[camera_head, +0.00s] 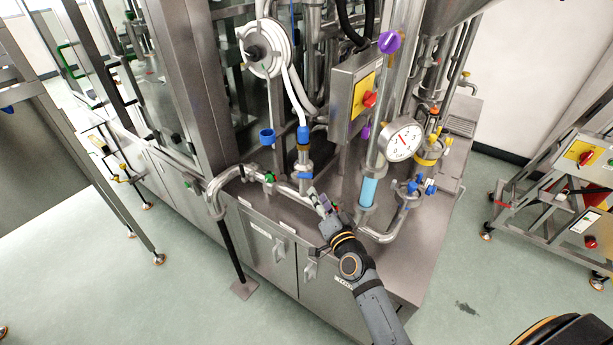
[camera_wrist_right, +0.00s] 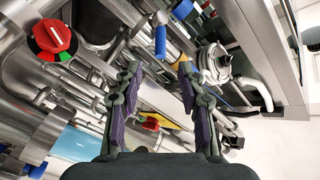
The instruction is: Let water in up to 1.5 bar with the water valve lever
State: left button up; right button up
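My right gripper (camera_head: 319,200) reaches in from the bottom in the head view, in front of the pipes at the machine's front edge. In the right wrist view its fingers (camera_wrist_right: 157,90) are apart, with nothing held between them. A blue lever (camera_head: 304,175) is on the vertical pipe just above the gripper; a blue handle (camera_wrist_right: 160,40) shows beyond the fingertips. I cannot tell which is the water valve lever. The pressure gauge (camera_head: 404,141) has a white dial; its reading is too small to tell. My left gripper is out of view.
A sight tube with light blue liquid (camera_head: 368,190) stands right of the gripper. Blue valve handles (camera_head: 415,186) and a green lever (camera_head: 269,178) are on nearby pipes. A control box with a red knob (camera_head: 369,99) is above. Open floor lies in front.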

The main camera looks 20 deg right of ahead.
aim_at(307, 176)
jog(key=w, duration=1)
jog(key=shift+w+a, duration=0.2)
jog(key=shift+a, duration=0.15)
grip_shut()
jog(key=shift+f, duration=0.1)
